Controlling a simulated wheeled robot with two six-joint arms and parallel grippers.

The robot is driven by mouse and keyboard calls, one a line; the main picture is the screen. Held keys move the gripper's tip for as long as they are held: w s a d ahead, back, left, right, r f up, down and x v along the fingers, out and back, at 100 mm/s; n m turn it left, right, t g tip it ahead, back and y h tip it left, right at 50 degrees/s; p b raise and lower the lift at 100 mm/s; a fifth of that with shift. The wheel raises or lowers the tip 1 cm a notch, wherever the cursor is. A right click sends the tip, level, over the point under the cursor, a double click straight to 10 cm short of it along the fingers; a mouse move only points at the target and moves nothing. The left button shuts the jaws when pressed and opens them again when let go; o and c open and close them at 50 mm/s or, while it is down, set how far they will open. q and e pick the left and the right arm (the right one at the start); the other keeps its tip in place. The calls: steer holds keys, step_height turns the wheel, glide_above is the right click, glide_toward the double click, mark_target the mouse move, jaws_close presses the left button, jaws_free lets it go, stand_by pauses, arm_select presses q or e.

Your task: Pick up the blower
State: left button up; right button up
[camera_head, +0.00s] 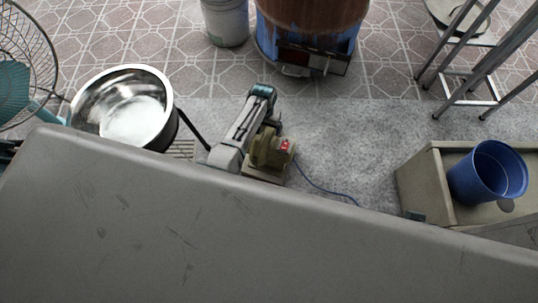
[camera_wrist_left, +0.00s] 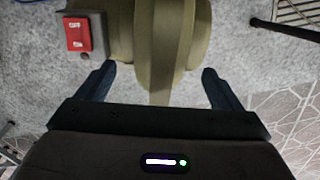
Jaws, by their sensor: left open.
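The blower (camera_head: 266,153) is an olive-tan machine on the floor near the middle of the head view, with a red switch on its right side. In the left wrist view the blower's rounded housing (camera_wrist_left: 185,40) shows close up, with a raised band down its middle. My left gripper (camera_wrist_left: 158,69) is open, with one dark finger on each side of the housing's near part. I cannot tell whether the fingers touch it. In the head view my left gripper (camera_head: 271,123) is at the blower's far side, partly hidden by the wrist. My right gripper is out of view.
A barrel oven (camera_head: 310,35) and a white bucket (camera_head: 226,22) stand behind. A blue bucket (camera_head: 488,174) sits on a beige box (camera_head: 425,178) at right. A blue cord (camera_head: 325,188) runs right from the blower.

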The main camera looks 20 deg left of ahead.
arm_select(q)
steer(key=c, duration=1.2)
steer(key=shift+w+r, duration=0.2)
steer(key=shift+w, duration=0.1)
steer(key=shift+c, duration=1.3)
